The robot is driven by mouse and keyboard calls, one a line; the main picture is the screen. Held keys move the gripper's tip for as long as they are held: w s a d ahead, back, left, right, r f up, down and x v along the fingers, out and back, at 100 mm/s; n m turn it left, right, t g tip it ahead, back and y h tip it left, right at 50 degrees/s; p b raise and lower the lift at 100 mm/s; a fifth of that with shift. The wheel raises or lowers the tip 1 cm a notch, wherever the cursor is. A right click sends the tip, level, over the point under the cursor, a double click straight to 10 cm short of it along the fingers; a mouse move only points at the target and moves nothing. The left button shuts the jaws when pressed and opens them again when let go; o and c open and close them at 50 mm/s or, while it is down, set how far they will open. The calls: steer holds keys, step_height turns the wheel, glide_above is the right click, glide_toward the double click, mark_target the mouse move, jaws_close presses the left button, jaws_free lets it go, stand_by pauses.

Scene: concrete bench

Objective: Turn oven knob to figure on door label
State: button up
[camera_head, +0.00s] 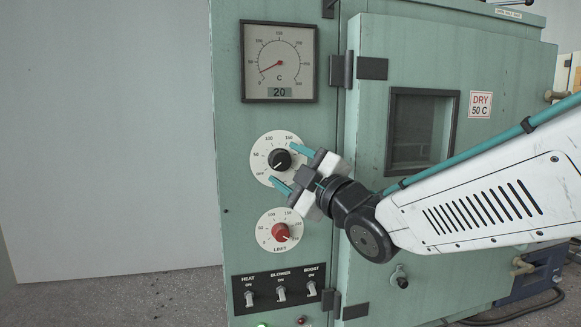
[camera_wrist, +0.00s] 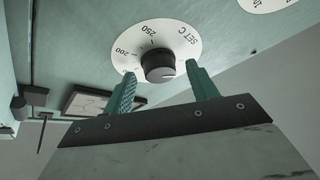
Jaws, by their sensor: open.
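The black oven knob (camera_head: 280,160) sits on a white round dial (camera_head: 262,146) marked OFF, 50, 100, 150 in the head view. Its white mark appears to point lower left, near OFF. The knob also shows in the wrist view (camera_wrist: 158,66), with 200, 250 and SET C on the dial. The door label (camera_head: 481,105) reads DRY 50 C. My gripper (camera_head: 282,163) is open, its teal fingertips on either side of the knob, with gaps visible in the wrist view (camera_wrist: 161,69). The dial's right side is partly covered by my gripper.
A red LIMIT knob (camera_head: 281,232) on its own dial is just below my gripper. Three switches (camera_head: 281,293) are lower down. A gauge (camera_head: 279,61) above has a display reading 20. The door (camera_head: 445,200) is shut, with a dark window (camera_head: 421,130). The left is clear.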

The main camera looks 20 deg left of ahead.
steer(key=shift+w+a, duration=0.15)
steer(key=shift+a, duration=0.05)
steer(key=shift+c, duration=0.4)
steer(key=c, duration=0.9)
steer(key=shift+m+t, duration=0.3)
steer(key=shift+m, duration=0.1)
steer(key=m, duration=0.1)
steer(key=m+t, duration=0.1)
steer(key=m, duration=0.1)
steer(key=m+t, duration=0.1)
steer(key=shift+a+f+m, duration=0.15)
steer(key=shift+f+m, duration=0.1)
steer(key=shift+m, duration=0.15)
steer(key=m+t+h, duration=0.1)
steer(key=m, duration=0.1)
steer(key=m+t+h, duration=0.1)
steer(key=m, duration=0.2)
steer(key=m+t, duration=0.2)
steer(key=shift+s+a+f+m+h, duration=0.1)
steer(key=shift+s+a+m+h, duration=0.15)
steer(key=shift+m+h, duration=0.15)
steer(key=shift+m, duration=0.3)
